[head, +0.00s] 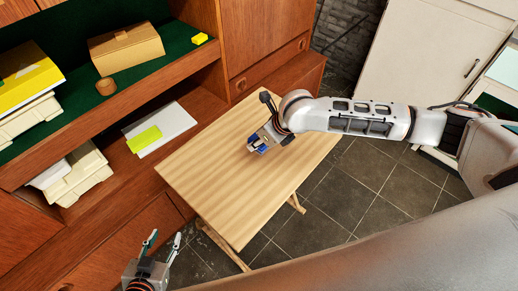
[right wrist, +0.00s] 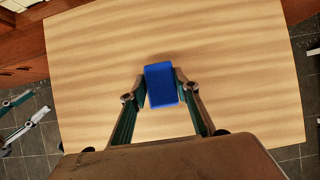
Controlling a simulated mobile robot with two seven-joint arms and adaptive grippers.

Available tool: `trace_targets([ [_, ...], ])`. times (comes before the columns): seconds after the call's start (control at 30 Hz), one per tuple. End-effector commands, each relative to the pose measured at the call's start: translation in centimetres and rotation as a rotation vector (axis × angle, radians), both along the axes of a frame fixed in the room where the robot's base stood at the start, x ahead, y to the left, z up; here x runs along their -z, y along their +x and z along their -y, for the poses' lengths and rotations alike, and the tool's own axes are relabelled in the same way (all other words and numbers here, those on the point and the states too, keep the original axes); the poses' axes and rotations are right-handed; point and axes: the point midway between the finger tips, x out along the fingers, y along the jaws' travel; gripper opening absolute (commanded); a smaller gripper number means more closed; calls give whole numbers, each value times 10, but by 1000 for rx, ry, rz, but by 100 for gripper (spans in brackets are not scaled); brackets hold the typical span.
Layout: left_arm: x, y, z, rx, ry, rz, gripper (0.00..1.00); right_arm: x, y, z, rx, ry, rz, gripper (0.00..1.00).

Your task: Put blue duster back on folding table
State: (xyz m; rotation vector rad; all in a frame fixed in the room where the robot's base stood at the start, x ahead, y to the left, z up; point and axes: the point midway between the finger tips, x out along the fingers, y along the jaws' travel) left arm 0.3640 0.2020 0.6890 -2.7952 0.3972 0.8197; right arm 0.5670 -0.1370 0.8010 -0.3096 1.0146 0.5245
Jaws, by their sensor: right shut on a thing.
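The blue duster (right wrist: 161,84) is a small blue block between the two fingers of my right gripper (right wrist: 161,88), which touch its sides. In the head view the duster (head: 262,148) shows partly under my right gripper (head: 257,145), over the far right part of the folding table (head: 215,190). The table has a bare, light wooden top. I cannot tell if the duster touches the tabletop. My left gripper (head: 162,246) is empty, its fingers spread apart, beyond the table's front left corner. It also shows in the right wrist view (right wrist: 18,118).
A wooden wall unit (head: 120,110) stands along the left, close to the table. A white cabinet (head: 425,50) stands at the back right. The tabletop is otherwise clear.

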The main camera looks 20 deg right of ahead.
Motion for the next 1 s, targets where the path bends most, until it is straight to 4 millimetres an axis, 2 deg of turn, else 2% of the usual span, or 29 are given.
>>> trace_targets([
  [0.13, 2, 0, 0, 0, 0, -1, 40, 11, -1, 0, 1, 1, -2, 13],
  [0.37, 9, -1, 0, 0, 1, -6, 40, 42, 0, 0, 0, 1, -2, 13],
  [0.77, 10, -1, 0, 1, 2, -7, 40, 47, 0, 0, 0, 0, 0, 13],
  [0.8, 9, -1, 0, 1, 2, -6, 40, 46, 0, 0, 0, 0, 0, 38],
  [0.83, 9, -1, 0, 1, 2, -5, 40, 46, 0, 0, 0, 0, 0, 46],
  [1.0, 7, 0, 0, 0, 1, -2, 40, 46, 0, 0, 0, 0, 0, 47],
])
